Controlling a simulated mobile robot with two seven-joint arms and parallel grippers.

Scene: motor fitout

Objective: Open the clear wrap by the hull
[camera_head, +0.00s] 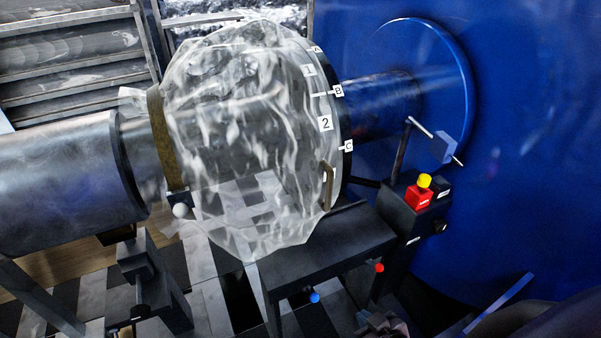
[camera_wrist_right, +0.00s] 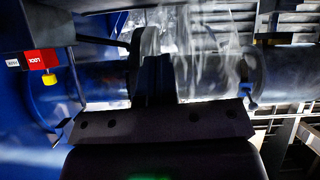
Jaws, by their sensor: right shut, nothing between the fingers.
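The clear wrap (camera_head: 240,130) is a crumpled transparent sleeve around the shaft, between a brown band (camera_head: 160,140) on the left and a dark ring (camera_head: 343,125) with number and letter tags towards the blue hull (camera_head: 530,130). A white knob (camera_head: 180,210) sits below the band, and a tan handle (camera_head: 328,186) is at the wrap's lower right edge. The wrap also shows in the right wrist view (camera_wrist_right: 205,50). My right gripper (camera_head: 383,322) is low at the bottom edge, below and apart from the wrap; its shut, empty fingers show in the wrist view (camera_wrist_right: 153,78). My left gripper is out of view.
A dark stand (camera_head: 330,245) with blue and red knobs is under the wrap. A control box with a red block and yellow button (camera_head: 424,182) stands right of it. A grey shaft (camera_head: 65,185) extends left. A rod with a blue block (camera_head: 445,147) projects near the hull.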

